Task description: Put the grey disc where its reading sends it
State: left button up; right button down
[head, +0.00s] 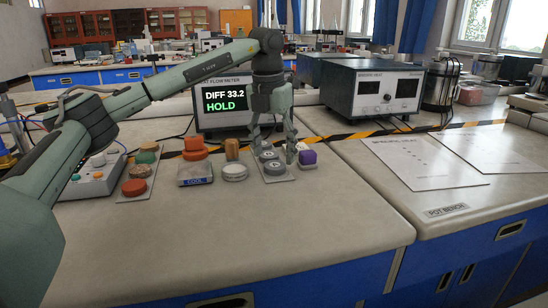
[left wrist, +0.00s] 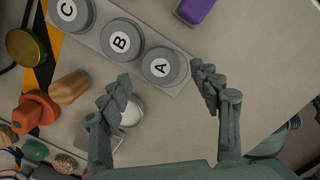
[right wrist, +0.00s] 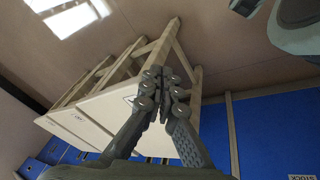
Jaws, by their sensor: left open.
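Three grey discs lettered A (left wrist: 161,67), B (left wrist: 122,40) and C (left wrist: 70,11) sit in a row on a pale strip (left wrist: 184,88). In the head view, the nearest disc (head: 274,167) shows below my left gripper (head: 276,148). My left gripper is open and empty above the strip. In the left wrist view, disc A lies between the two fingertips (left wrist: 161,78); I cannot tell the height gap. The flow meter screen (head: 224,101) reads DIFF 33.2 and HOLD. My right gripper (right wrist: 164,76) is shut and empty, away from the bench.
A purple block (head: 307,158) stands right of the strip. A white disc (head: 234,173), a wooden cylinder (head: 232,149), a labelled block (head: 195,173) and an orange knob-like piece (head: 194,149) stand left. Papers (head: 420,160) lie right. The front bench is clear.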

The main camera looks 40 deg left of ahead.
aim_at(271, 168)
pick_arm(q)
notch_tip(271, 168, up, 10)
jog(key=s, duration=0.1)
jog(key=shift+f, duration=0.15)
pick_arm(e)
jog(key=shift+x, duration=0.75)
pick_arm(q)
jog(key=shift+s, duration=0.1)
pick_arm(e)
jog(key=shift+s+a, duration=0.1)
jog(key=shift+a, duration=0.05)
